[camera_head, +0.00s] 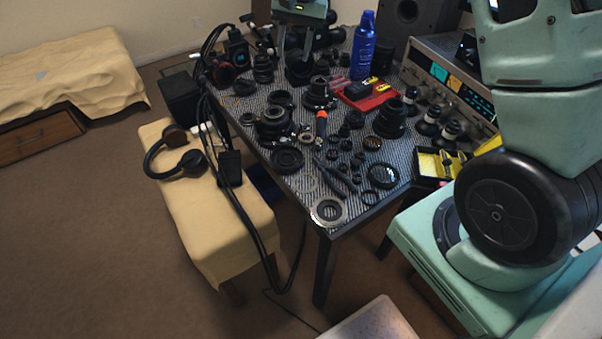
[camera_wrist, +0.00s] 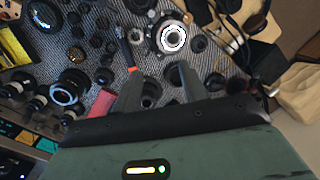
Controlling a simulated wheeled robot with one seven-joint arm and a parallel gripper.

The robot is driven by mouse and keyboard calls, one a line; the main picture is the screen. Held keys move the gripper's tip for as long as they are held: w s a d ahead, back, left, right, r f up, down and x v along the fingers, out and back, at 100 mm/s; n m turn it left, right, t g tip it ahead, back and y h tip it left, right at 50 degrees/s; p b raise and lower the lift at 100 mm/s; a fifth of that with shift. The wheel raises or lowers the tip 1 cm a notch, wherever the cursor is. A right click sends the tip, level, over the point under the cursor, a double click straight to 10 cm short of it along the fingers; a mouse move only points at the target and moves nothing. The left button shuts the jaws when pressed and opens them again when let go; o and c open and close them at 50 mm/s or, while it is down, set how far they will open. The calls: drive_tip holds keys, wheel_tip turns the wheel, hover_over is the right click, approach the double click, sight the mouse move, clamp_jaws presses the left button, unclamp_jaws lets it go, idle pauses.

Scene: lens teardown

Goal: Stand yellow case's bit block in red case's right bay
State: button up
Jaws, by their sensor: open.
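The yellow case (camera_head: 427,164) is open at the table's right edge in the head view, partly hidden by my arm. Dark and yellow pieces show in it, but I cannot tell which is the bit block. The case also shows at the left edge of the wrist view (camera_wrist: 12,48). The red case (camera_head: 376,101) lies farther back, with a dark block and yellow pieces on it; its bays are not clear. In the wrist view a red part (camera_wrist: 101,104) shows beside my gripper (camera_wrist: 157,70). My gripper (camera_head: 294,57) is open and empty above the far left of the table.
A blue bottle (camera_head: 363,46) stands behind the red case. Several lens barrels (camera_head: 430,121) stand between the cases, before a silver receiver (camera_head: 446,72). Lens parts, rings and an orange-handled screwdriver (camera_head: 321,124) crowd the table. Headphones (camera_head: 176,150) lie on the bench at left.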

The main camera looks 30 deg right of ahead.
drive_tip(key=s+a+r+n, duration=0.3)
drive_tip(key=s+a+n, duration=0.5)
drive_tip(key=s+a, duration=1.05)
drive_tip(key=s+f+n+h, duration=0.1)
drive_tip(key=s+n, duration=0.5)
drive_tip(key=s, duration=1)
drive_tip(key=shift+s+f+n, duration=0.3)
drive_tip(key=shift+f+n, duration=0.1)
drive_tip(key=shift+f, duration=0.3)
drive_tip(key=shift+a, duration=0.1)
